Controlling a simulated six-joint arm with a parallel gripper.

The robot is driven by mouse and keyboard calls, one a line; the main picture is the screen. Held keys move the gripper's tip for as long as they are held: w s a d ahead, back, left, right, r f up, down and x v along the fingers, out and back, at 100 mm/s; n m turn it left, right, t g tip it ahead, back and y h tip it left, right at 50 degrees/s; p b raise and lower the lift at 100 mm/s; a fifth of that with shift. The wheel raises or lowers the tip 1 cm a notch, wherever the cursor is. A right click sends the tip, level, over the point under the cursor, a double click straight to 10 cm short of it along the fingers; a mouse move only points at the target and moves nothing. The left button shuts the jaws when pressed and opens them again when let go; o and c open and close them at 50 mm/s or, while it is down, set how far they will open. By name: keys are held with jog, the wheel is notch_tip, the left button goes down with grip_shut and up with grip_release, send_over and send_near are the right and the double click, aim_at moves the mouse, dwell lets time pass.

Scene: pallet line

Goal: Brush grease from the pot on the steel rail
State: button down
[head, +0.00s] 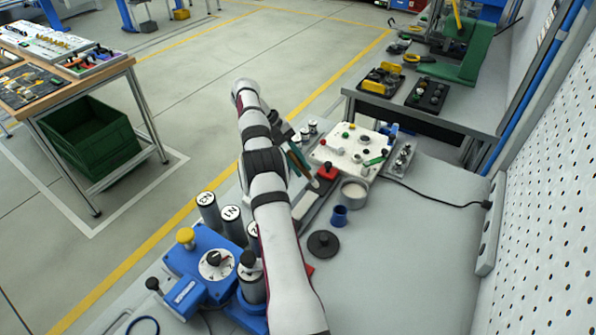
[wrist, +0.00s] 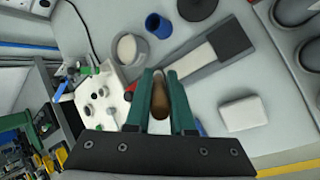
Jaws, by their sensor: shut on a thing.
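My gripper (wrist: 160,82) has green fingers shut on a brown brush handle (wrist: 159,100) in the wrist view. The brush's bristles are hidden there. In the head view my gripper (head: 301,162) is partly covered by my arm, above the bench. The grease pot (wrist: 130,48) is a grey round pot with pale contents, just beyond the fingers; it also shows in the head view (head: 353,196). The steel rail (wrist: 200,61) is a grey bar with a dark section at one end. It lies beside the pot, apart from it. I cannot tell whether the brush touches anything.
A blue cup (head: 339,216) and a black disc (head: 322,244) stand near the pot. A white board with knobs (head: 345,145) lies beyond. A blue box with a dial (head: 205,265) and labelled cylinders (head: 231,222) stand left of my arm. The bench's right side is clear.

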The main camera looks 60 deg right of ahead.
notch_tip(320, 180, up, 5)
jog(key=shift+f, duration=0.2)
dwell(0.4)
jog(key=w+a+r+n+t+h, duration=0.1)
jog(key=w+a+r+n, duration=0.1)
jog(key=w+a+r, duration=0.35)
jog(key=w+a+r+n+h, duration=0.1)
jog(key=w+a+r, duration=0.1)
jog(key=a, duration=0.6)
jog(key=w+a+r+n+t+h, duration=0.1)
jog(key=w+a+r+n, duration=0.2)
jog(key=a, duration=0.4)
jog(key=a+r+n+t+h, duration=0.1)
jog(key=a+r+n, duration=0.3)
jog(key=a, duration=1.1)
jog(key=s+a+f, duration=0.3)
jog(key=s+a, duration=0.2)
jog(key=a, duration=0.2)
jog(key=shift+a+m, duration=0.4)
